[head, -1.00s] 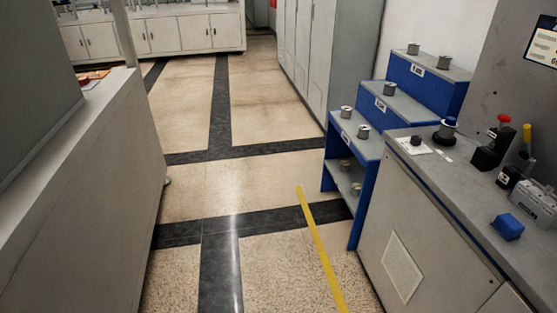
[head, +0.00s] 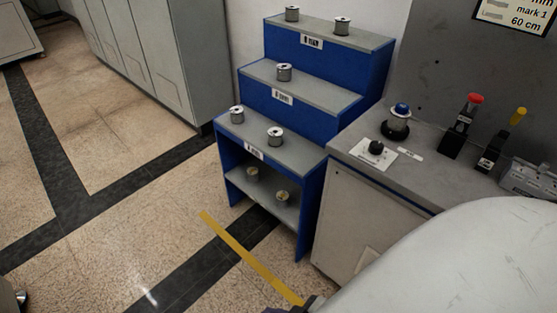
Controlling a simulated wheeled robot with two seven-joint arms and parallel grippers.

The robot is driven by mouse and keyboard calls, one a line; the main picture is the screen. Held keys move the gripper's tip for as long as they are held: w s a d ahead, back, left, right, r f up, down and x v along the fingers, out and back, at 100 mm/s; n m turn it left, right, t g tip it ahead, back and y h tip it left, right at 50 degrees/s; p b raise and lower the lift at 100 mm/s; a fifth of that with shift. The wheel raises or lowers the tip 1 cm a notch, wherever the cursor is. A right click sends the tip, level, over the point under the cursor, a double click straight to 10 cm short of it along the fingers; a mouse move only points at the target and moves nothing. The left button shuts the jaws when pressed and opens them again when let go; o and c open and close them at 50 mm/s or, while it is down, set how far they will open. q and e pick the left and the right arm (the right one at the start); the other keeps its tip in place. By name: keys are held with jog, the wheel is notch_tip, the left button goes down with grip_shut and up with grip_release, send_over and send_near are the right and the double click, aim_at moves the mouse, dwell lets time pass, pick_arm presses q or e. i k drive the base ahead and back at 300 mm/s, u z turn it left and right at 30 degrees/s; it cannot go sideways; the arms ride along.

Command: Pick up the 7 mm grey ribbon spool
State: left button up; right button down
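A blue stepped rack with grey treads (head: 335,160) holds small spools. Two grey spools, one on the left (head: 292,13) and one on the right (head: 342,25), stand on the top step. One grey spool (head: 284,72) stands on the middle step. Two more, left (head: 237,115) and right (head: 275,137), stand on the low step. Two tan-looking spools (head: 253,174) (head: 283,197) stand on the shelf beneath. Each step has a white mm label, but I cannot surely read the numbers. My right arm fills the lower right corner; only a dark piece at the bottom edge may be its gripper. My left gripper is out of view.
A grey bench (head: 350,145) stands right of the rack.

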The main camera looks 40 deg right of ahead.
aim_at(253, 176)
jog(key=z, duration=0.6)
jog(key=i, duration=0.8)
jog(key=z, duration=0.6)
